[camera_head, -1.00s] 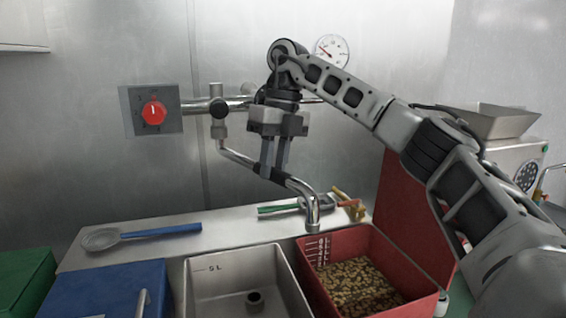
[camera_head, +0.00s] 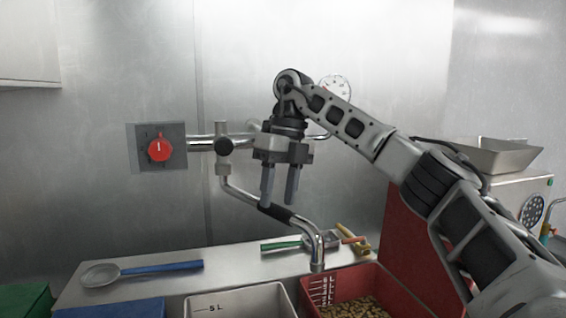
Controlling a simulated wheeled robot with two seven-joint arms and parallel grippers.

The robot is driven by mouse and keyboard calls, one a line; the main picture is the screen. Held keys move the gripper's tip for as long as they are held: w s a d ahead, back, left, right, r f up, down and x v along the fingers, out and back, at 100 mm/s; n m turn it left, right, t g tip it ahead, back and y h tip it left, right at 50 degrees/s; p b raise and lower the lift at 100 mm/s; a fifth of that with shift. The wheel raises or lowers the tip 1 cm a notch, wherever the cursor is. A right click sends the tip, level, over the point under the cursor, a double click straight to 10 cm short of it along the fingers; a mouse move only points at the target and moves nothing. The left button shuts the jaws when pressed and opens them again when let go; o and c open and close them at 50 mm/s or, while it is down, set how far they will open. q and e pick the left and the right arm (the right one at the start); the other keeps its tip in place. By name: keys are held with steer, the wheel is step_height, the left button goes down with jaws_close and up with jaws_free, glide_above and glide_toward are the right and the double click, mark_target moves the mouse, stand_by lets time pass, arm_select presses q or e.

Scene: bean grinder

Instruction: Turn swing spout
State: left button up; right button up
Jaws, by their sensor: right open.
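The swing spout (camera_head: 246,196) is a bent chrome pipe with a black sleeve (camera_head: 276,211). It comes off the wall pipe and runs down to the right. Its mouth (camera_head: 317,262) hangs over the left edge of the red bin (camera_head: 313,288). My right gripper (camera_head: 279,200) is open and points down, its fingertips at the sleeve. I cannot tell whether they touch it. My left gripper is not in view.
A white 5 L basin (camera_head: 210,305) is left of the red bin, which holds beans (camera_head: 352,308). A blue-handled strainer (camera_head: 160,268) and a green-handled tool (camera_head: 282,246) lie on the ledge. A red knob (camera_head: 160,148) is on the wall.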

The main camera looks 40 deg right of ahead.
step_height(320, 180, up, 10)
steer(key=d, duration=0.2)
stand_by(0.3)
